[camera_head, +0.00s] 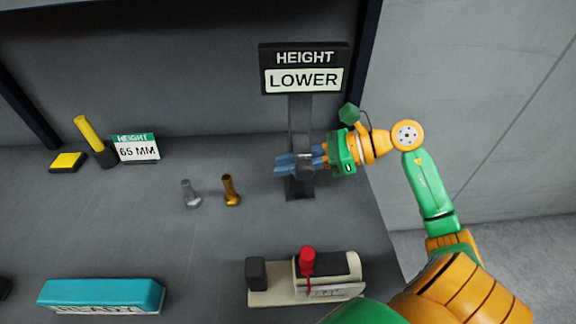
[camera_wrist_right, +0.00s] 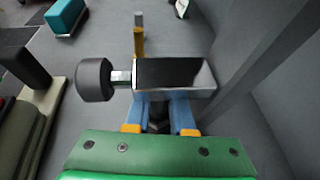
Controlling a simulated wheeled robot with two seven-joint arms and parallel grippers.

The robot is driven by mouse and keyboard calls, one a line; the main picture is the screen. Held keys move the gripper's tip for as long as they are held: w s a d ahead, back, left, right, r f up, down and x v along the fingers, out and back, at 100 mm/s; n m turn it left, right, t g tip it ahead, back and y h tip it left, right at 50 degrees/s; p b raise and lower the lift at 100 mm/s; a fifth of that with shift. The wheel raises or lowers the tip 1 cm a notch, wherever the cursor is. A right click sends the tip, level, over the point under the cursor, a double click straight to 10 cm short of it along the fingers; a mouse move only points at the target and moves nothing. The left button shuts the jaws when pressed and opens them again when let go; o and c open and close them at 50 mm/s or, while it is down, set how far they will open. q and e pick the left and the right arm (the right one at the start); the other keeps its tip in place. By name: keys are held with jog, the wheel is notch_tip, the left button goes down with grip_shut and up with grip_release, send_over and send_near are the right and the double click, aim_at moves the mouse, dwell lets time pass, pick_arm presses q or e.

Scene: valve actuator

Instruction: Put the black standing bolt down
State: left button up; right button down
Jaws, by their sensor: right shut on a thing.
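My right gripper (camera_head: 285,164) is in front of the sign post and points left, its blue fingers shut on a dark thing that I take for the black bolt (camera_head: 305,164). In the right wrist view a round black head (camera_wrist_right: 93,80) on a short metallic neck sticks out to the left of a dark-topped block (camera_wrist_right: 175,74) at the fingers. It lies sideways there. The fingers hide part of the hold, and I cannot tell whether the block belongs to the bolt. My left gripper is out of view.
A sign (camera_head: 303,69) reads HEIGHT LOWER. A silver bolt (camera_head: 190,194) and a gold bolt (camera_head: 231,190) stand on the grey table. A 65 MM card (camera_head: 137,149), yellow-black cylinder (camera_head: 96,142), teal box (camera_head: 100,294) and red-knobbed device (camera_head: 275,297) surround clear space.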

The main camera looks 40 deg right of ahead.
aim_at(288, 187)
notch_tip(288, 187, down, 3)
jog(key=shift+a+f+p, duration=0.15)
jog(key=shift+f+p, duration=0.05)
jog(key=shift+p, duration=0.2)
jog(key=shift+f, duration=0.1)
jog(key=shift+f, duration=0.1)
jog(key=c, duration=1.2)
grip_release()
jog(key=o, duration=0.4)
jog(key=shift+o, duration=0.2)
